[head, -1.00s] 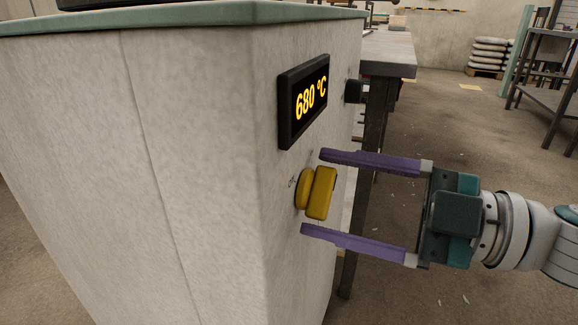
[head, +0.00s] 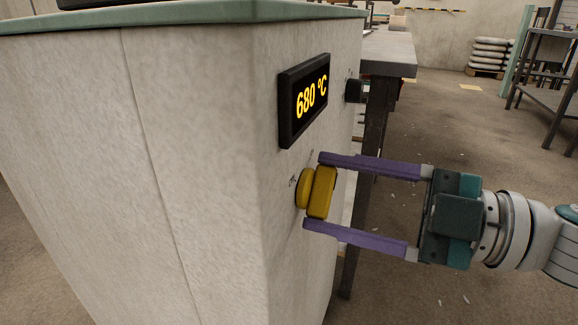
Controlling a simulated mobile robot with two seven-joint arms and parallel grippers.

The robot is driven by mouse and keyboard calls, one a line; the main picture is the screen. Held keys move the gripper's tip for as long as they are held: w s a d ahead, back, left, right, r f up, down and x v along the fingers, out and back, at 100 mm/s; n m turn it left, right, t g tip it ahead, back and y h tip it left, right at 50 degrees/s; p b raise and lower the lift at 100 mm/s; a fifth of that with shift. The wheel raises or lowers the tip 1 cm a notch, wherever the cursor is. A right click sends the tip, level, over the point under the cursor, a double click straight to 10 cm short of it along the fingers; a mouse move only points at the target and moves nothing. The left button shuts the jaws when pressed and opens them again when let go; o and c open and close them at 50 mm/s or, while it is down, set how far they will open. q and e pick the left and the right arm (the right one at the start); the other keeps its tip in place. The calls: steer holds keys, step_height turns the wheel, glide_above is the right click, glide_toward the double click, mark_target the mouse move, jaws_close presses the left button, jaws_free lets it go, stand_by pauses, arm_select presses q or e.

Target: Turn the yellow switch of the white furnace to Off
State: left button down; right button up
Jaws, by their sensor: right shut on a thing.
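The white furnace (head: 210,150) fills the left and middle of the head view. Its yellow switch (head: 322,192) sticks out from the side panel below the display, with its bar upright. Small lettering beside the switch is too small to read. My right gripper (head: 312,191) comes in from the right and is shut on the switch, one purple finger at its top end and one at its bottom end. My left gripper is not in view.
A black display (head: 303,100) above the switch reads 680 °C. A black knob (head: 354,91) sits further back on the panel. A grey workbench (head: 390,55) stands behind the furnace. Floor to the right is open, with stacked white sacks (head: 491,55) far back.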

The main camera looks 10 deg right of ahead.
steer(key=n+b, duration=0.1)
steer(key=n, duration=0.3)
steer(key=shift+f, duration=0.15)
steer(key=n+b, duration=0.1)
steer(key=n, duration=0.3)
steer(key=shift+f+n, duration=0.1)
steer(key=shift+n, duration=0.2)
steer(key=shift+f+n+b, duration=0.1)
steer(key=shift+n+b, duration=2.1)
steer(key=shift+n, duration=1.9)
steer(key=o, duration=1.4)
steer(key=p+v, duration=0.1)
steer(key=v, duration=0.9)
